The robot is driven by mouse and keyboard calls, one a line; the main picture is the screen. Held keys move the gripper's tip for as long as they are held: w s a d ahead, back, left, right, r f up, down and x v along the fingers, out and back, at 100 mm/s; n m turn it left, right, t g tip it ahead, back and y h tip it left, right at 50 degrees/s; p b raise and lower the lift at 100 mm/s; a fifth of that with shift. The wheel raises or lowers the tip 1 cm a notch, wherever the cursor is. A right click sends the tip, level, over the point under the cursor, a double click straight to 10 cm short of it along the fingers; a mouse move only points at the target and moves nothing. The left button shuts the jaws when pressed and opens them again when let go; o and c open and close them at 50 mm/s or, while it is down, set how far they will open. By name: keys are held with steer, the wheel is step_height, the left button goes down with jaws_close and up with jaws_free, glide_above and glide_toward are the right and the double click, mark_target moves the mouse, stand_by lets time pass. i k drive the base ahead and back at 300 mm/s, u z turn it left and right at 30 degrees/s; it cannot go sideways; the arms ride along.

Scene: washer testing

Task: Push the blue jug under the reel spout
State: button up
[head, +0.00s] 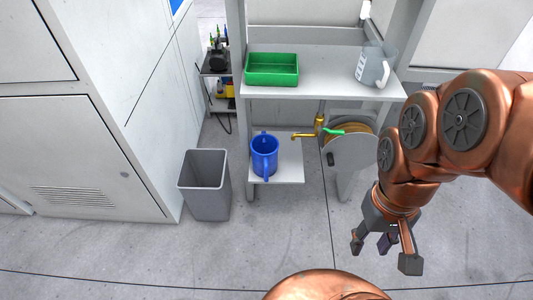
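The blue jug (264,156) stands upright on a low white shelf (290,171), with its handle facing the front. The brass reel spout (308,135), with a green lever, sticks out to the left from the hose reel (350,146), to the right of the jug. The jug is left of the spout's end, with a gap between them. My gripper (386,252) hangs over the floor at the front right, fingers spread and empty, well away from the jug.
A grey bin (206,186) stands on the floor left of the low shelf. Above it, a white upper shelf (325,68) holds a green tray (272,69) and a clear grey jug (373,66). Large grey cabinets (85,130) fill the left. The floor in front is clear.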

mark_target(264, 145)
steer(key=u, duration=3.55)
steer(key=k, duration=0.8)
steer(key=z, duration=0.65)
